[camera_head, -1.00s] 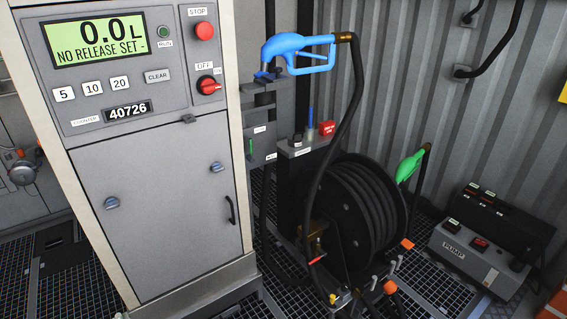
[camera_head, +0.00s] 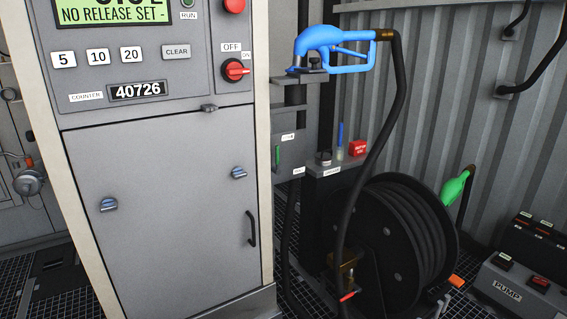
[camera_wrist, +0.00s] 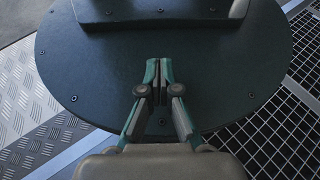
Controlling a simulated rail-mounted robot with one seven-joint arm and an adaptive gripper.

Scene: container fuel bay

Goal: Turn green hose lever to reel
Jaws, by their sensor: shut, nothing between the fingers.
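A small green strip (camera_head: 277,157), which may be the green lever, stands upright on the left edge of a grey box (camera_head: 289,152) beside the dispenser cabinet. The box has two small white labels, one near its top and one at its lower right; I cannot read them clearly. A green nozzle (camera_head: 455,188) hangs to the right of the black hose reel (camera_head: 425,235). My gripper (camera_wrist: 159,68) shows only in the wrist view, with its teal fingers together and nothing between them. It is above a dark round plate, away from the box and the reel.
The grey dispenser cabinet (camera_head: 170,205) fills the left side. A blue nozzle (camera_head: 335,46) sits on top of the post, its black hose hanging in front of the reel. A pump box (camera_head: 510,285) stands at lower right. Grating (camera_wrist: 270,130) covers floor at the right.

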